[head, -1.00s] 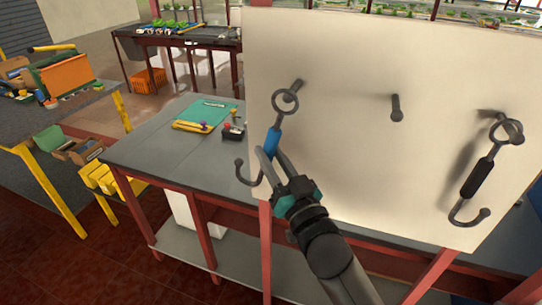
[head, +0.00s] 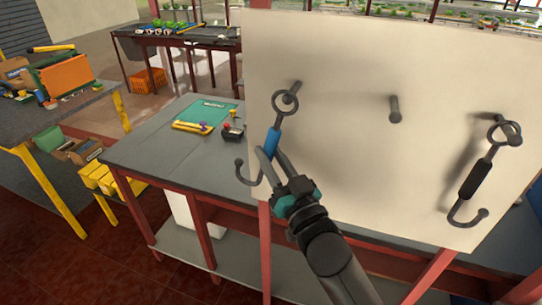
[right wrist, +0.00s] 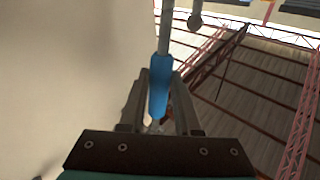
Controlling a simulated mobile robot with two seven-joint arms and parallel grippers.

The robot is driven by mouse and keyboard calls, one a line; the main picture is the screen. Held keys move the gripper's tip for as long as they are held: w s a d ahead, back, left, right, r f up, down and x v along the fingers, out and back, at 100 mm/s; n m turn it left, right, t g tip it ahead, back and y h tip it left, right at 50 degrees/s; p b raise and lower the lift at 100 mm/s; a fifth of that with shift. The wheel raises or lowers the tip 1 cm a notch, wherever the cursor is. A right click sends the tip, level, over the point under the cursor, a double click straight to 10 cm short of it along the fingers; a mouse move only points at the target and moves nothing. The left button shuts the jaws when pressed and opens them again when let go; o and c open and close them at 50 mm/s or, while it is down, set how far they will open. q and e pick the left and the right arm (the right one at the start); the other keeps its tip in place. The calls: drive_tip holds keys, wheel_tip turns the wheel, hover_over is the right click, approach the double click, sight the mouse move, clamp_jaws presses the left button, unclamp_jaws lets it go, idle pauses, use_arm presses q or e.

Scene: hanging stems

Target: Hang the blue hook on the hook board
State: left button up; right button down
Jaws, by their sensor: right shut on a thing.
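The blue hook (head: 273,143) has a grey ring at its top, a blue grip and a curved lower end. My right gripper (head: 270,153) is shut on its blue grip. In the right wrist view the blue grip (right wrist: 159,88) lies between my fingers (right wrist: 160,100). The hook hangs slightly tilted in front of the cream hook board (head: 345,150). Its ring overlaps the left peg (head: 294,88), whose tip shows inside the upper part of the ring. Whether the ring rests on the peg cannot be told. My left gripper is not in view.
A middle peg (head: 395,109) on the board is bare. A black hook (head: 475,180) hangs on the right peg. A grey workbench (head: 165,145) behind the board holds a green mat (head: 213,112) and small items. Another bench (head: 60,115) stands at left.

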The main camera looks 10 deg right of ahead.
drive_tip(key=shift+w+d, duration=0.65)
drive_tip(key=shift+w, duration=0.3)
drive_tip(key=shift+w+d, duration=0.65)
drive_tip(key=shift+w, duration=0.3)
idle(1.6)
drive_tip(key=shift+w+a+f, duration=0.15)
drive_tip(key=shift+w+f, duration=0.1)
drive_tip(key=shift+f, duration=0.1)
idle(0.5)
idle(0.3)
drive_tip(key=c, duration=0.5)
unclamp_jaws()
drive_tip(key=shift+c, duration=0.2)
drive_tip(key=shift+f, duration=0.1)
drive_tip(key=shift+s, duration=0.1)
drive_tip(key=b+v, duration=0.1)
drive_tip(key=v, duration=1.4)
drive_tip(key=shift+b, duration=0.4)
